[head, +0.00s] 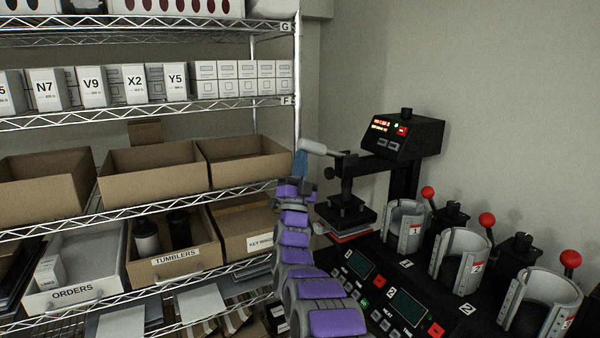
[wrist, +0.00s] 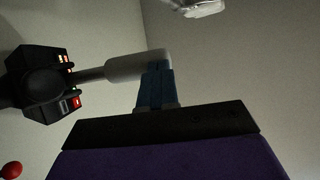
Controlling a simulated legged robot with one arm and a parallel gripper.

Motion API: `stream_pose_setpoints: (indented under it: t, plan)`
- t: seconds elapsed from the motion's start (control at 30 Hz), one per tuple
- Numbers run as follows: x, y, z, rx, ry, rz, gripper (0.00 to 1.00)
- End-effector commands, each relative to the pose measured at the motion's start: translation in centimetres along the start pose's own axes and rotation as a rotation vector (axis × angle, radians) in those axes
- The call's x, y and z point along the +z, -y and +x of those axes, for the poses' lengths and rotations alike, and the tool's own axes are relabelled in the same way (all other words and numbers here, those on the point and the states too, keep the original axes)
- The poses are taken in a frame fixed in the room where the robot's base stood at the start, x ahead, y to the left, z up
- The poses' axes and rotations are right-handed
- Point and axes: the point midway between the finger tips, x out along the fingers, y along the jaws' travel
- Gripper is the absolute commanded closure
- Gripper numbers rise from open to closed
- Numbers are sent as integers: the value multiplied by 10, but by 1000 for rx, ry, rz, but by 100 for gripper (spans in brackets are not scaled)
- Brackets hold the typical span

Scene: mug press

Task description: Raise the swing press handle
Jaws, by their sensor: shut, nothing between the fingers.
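The swing press (head: 403,138) stands on the black bench at the right, with a black head with lit red and green indicators. Its handle (head: 318,147) has a pale grey grip that points left from the press, roughly level. The grip also shows in the wrist view (wrist: 125,68), left of centre, with the dark press head behind it. My gripper (head: 300,163) has blue fingers and is shut and empty. Its fingertips are at the free end of the grip, on its lower side. They overlap the grip end in the wrist view (wrist: 157,72); I cannot tell whether they touch.
Three mug presses (head: 406,222) with red-knobbed levers line the bench at right, behind a control panel (head: 385,295). A wire shelf (head: 150,120) with cardboard bins and boxes fills the left, close to my arm. The wall above the handle is clear.

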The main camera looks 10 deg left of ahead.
Motion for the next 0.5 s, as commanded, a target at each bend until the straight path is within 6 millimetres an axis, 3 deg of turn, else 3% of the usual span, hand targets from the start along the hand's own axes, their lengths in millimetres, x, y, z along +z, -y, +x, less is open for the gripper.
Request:
stream_pose_setpoints:
  t: [0.17,0.5]
  plan:
    - [-17,10,31,149,-7,83,100]
    - [-39,6,75,418,-4,217,100]
